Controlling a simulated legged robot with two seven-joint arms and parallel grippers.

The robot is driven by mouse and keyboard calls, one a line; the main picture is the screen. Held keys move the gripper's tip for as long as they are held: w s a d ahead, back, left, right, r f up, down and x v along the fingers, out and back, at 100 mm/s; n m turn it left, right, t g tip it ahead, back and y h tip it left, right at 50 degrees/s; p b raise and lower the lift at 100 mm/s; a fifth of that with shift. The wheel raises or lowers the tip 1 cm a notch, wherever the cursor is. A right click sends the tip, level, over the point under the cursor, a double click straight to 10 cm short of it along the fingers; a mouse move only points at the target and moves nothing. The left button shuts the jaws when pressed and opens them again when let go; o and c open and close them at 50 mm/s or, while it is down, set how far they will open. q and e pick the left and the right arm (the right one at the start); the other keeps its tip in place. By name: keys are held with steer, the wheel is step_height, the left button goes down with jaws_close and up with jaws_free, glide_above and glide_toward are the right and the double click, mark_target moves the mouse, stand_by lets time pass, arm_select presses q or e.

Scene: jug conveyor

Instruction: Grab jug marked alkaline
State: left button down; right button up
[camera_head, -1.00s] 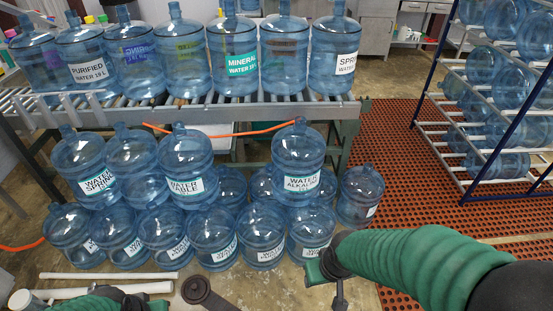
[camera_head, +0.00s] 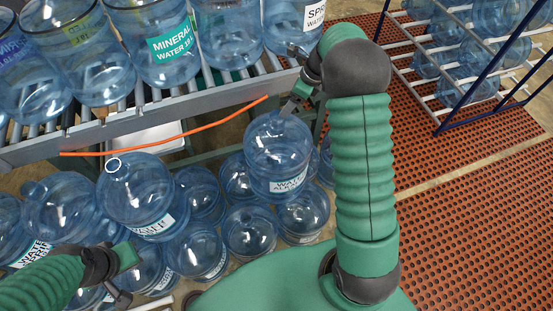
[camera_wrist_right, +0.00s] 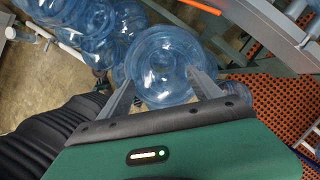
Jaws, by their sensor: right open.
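The alkaline jug (camera_head: 278,150), clear blue with a white label, stands upright on the upper layer of stacked jugs below the conveyor. In the right wrist view the jug (camera_wrist_right: 165,62) shows from above between the two spread fingers of the right gripper (camera_wrist_right: 163,92).
A roller conveyor (camera_head: 100,128) carrying several jugs runs behind, with an orange cord (camera_head: 180,135) along its front. A "table" jug (camera_head: 140,200) and other jugs crowd the left and below. A blue rack (camera_head: 490,85) stands right over red perforated matting (camera_head: 450,220).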

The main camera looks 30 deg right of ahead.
steer(key=x, duration=1)
steer(key=shift+w+d, duration=0.2)
steer(key=shift+w, duration=0.1)
steer(key=shift+s+a+r, duration=0.1)
steer(key=shift+c, duration=1.1)
jaws_close()
